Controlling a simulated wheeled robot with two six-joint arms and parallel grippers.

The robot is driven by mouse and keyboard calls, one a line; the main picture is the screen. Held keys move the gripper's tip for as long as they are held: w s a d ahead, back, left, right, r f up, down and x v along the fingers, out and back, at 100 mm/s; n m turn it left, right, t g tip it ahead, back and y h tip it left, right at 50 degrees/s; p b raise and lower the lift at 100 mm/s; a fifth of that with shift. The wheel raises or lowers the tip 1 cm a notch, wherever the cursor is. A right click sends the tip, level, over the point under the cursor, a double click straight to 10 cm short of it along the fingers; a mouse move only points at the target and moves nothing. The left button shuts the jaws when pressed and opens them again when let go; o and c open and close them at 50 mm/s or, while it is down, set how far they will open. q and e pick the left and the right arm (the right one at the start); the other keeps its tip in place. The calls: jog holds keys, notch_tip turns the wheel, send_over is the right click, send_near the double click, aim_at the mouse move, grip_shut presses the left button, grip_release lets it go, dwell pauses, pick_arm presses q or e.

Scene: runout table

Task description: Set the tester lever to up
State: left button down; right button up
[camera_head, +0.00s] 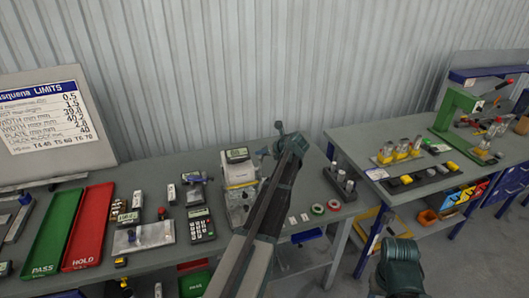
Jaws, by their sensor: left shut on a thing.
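The tester (240,188) is a pale upright instrument with a small grey display (237,154) on top, standing on the grey bench left of my arm. My left arm rises from the bottom centre, and its wrist is bent at the tester's upper right. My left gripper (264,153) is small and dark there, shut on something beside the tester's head. The lever cannot be made out; the gripper and arm cover that side, so its position cannot be told. A dark rounded part of my right arm shows at lower right; its gripper is not seen.
A green PASS tray (58,232) and red HOLD tray (88,227) lie at left. A calculator (201,225) and small gauges stand left of the tester. Red and green rings (333,205) lie to its right. A second bench with a green press (455,108) stands at right.

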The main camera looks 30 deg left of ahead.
pick_arm(q)
jog(key=shift+w, duration=0.1)
jog(key=shift+c, duration=2.3)
grip_release()
jog(key=shift+r, duration=0.1)
jog(key=p+v, duration=0.8)
jog(key=v, duration=0.5)
jog(key=shift+s+d, duration=0.25)
jog(key=shift+r, duration=0.15)
